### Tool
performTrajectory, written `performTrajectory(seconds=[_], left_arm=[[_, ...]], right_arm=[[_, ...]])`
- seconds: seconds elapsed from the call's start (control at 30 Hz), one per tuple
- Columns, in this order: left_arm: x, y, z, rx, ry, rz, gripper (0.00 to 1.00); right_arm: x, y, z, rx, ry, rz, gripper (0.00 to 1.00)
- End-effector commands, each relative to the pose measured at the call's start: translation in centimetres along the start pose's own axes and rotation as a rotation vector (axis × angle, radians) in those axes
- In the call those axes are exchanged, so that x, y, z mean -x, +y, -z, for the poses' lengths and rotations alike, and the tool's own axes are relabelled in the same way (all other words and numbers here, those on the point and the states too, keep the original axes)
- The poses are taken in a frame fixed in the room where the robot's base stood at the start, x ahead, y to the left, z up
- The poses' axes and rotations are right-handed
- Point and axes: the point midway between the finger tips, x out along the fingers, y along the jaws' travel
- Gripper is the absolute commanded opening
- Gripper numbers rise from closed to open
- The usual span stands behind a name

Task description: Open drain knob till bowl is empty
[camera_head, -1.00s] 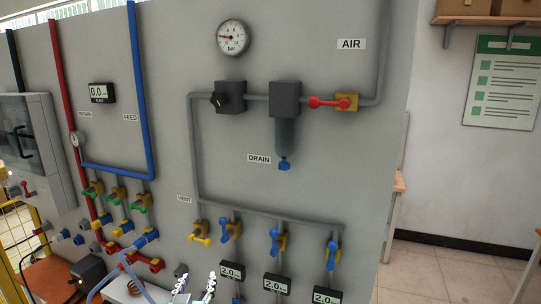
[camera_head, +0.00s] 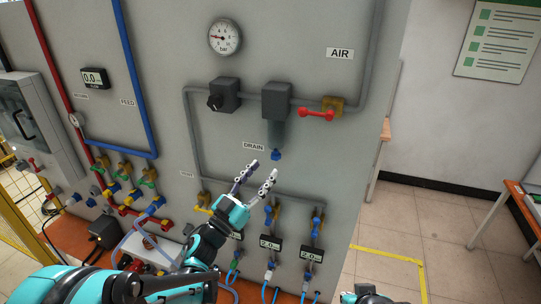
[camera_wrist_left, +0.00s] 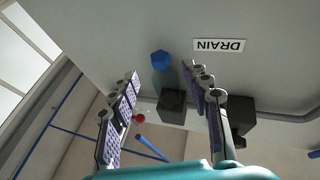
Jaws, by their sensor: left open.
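The blue drain knob (camera_head: 276,155) sits at the lower end of a dark translucent bowl (camera_head: 275,133), under a dark box and beside the DRAIN label (camera_head: 253,147). My left gripper (camera_head: 262,170) is open and empty, with its fingers pointing up just below and left of the knob in the head view. In the left wrist view the blue knob (camera_wrist_left: 160,60) shows beyond the gap between the open fingers (camera_wrist_left: 165,78), clear of both. How full the bowl is cannot be told. My right gripper is not clearly seen; a dark part of mine shows at the bottom edge.
A red-handled AIR valve (camera_head: 316,113) is to the right of the bowl, and a pressure gauge (camera_head: 224,37) is above. Several yellow and blue valves with digital gauges (camera_head: 270,243) line the panel below. Open floor lies to the right.

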Motion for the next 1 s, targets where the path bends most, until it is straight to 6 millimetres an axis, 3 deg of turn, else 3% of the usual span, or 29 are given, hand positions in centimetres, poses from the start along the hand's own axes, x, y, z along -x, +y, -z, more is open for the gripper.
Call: performTrajectory(seconds=[0.1, 0.3, 0.63, 0.8, 1.0], left_arm=[[-2.2, 0.0, 0.3, 0.001, 0.001, -0.001, 0.48], [-4.4, 0.0, 0.2, 0.000, 0.000, 0.001, 0.48], [-4.7, -0.1, 0.1, 0.000, 0.000, 0.003, 0.48], [-4.7, -0.1, 0.1, -0.001, 0.000, 0.003, 0.03], [-4.7, -0.1, 0.1, -0.001, 0.000, 0.005, 0.00]], right_arm=[[0.8, 0.0, 0.6, 0.000, 0.000, 0.000, 0.00], [1.3, 0.0, 0.9, 0.000, 0.000, 0.000, 0.00], [1.3, 0.0, 0.9, 0.000, 0.000, 0.000, 0.00], [1.3, 0.0, 1.0, 0.000, 0.000, 0.000, 0.00], [1.3, 0.0, 0.9, 0.000, 0.000, 0.000, 0.00]])
